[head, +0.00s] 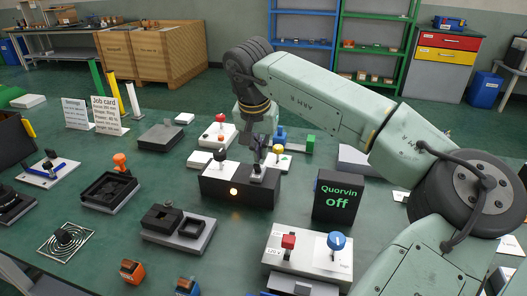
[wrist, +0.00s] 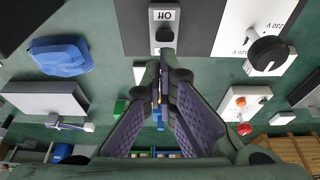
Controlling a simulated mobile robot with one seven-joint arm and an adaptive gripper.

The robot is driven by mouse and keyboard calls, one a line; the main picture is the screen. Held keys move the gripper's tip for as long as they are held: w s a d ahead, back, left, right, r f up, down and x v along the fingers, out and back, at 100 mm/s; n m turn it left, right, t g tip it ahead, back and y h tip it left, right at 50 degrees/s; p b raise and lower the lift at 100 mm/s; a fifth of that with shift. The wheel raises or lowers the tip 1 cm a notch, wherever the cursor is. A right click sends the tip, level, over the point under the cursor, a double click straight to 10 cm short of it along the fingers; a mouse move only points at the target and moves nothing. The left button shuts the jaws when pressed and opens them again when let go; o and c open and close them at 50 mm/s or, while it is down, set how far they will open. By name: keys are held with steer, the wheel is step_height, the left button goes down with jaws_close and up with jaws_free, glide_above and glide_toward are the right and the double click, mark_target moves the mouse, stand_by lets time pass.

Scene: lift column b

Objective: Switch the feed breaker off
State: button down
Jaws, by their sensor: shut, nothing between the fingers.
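My gripper (head: 259,154) points down just above the switch. Its fingers are shut and empty, and in the wrist view the fingertips (wrist: 167,66) are close to the lever. I cannot tell whether they touch it.
A black rotary knob (wrist: 268,52) on a plate marked 230 V sits beside the switch. A dark sign (head: 338,195) reading "Quorvin off" stands to the right. A panel with a red knob (head: 288,240) and a blue knob (head: 336,241) is nearer.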

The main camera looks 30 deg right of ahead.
steer(key=shift+w+d, duration=0.1)
steer(key=shift+r+p, duration=0.7)
steer(key=shift+r, duration=0.05)
